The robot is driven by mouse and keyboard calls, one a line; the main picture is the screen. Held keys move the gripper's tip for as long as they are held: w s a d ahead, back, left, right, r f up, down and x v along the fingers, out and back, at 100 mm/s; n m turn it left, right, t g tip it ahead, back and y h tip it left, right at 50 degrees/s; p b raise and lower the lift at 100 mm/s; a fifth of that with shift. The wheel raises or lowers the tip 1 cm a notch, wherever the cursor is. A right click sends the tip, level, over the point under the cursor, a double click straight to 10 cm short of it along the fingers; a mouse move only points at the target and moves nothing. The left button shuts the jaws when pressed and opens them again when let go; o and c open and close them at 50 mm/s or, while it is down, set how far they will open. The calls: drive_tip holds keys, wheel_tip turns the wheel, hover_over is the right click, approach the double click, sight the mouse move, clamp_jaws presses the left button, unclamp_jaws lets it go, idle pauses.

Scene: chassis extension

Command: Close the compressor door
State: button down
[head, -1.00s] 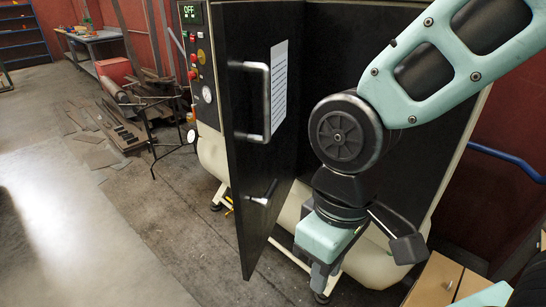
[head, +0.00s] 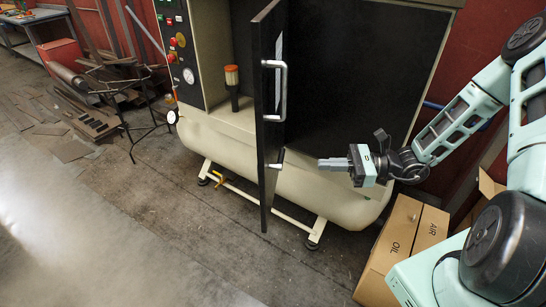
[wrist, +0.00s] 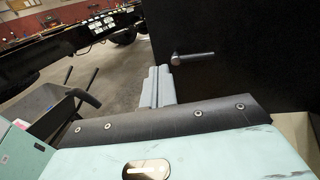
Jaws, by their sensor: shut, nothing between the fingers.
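The black compressor door (head: 264,130) stands open in front of the cream compressor (head: 325,200), seen nearly edge-on in the head view. A long grey bar handle (head: 283,90) and a small lever (head: 276,164) are on its right-hand face. My gripper (head: 320,164) is shut and empty, pointing left towards the door near the lever's height. A gap shows between its tips and the lever in the head view. In the wrist view, the shut fingers (wrist: 158,75) are in front of a dark panel (wrist: 245,65) with a small lever (wrist: 192,58).
Cardboard boxes (head: 400,250) stand at the lower right, below my arm. A filter with an orange top (head: 232,80) shows inside the compressor, left of the door. A control panel (head: 180,50) is further left. A metal stand (head: 140,105) and scrap lie left. The floor in front is clear.

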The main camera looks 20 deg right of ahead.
drive_tip(key=d+m+t, duration=0.1)
drive_tip(key=m+t, duration=0.1)
drive_tip(key=p, duration=0.5)
approach(268, 157)
drive_tip(key=x, duration=0.3)
drive_tip(key=r+x, duration=0.1)
drive_tip(key=x, duration=0.1)
drive_tip(key=shift+a, duration=0.3)
drive_tip(key=shift+w+a+f, duration=0.2)
drive_tip(key=shift+w+a, duration=0.15)
drive_tip(key=shift+a, duration=0.2)
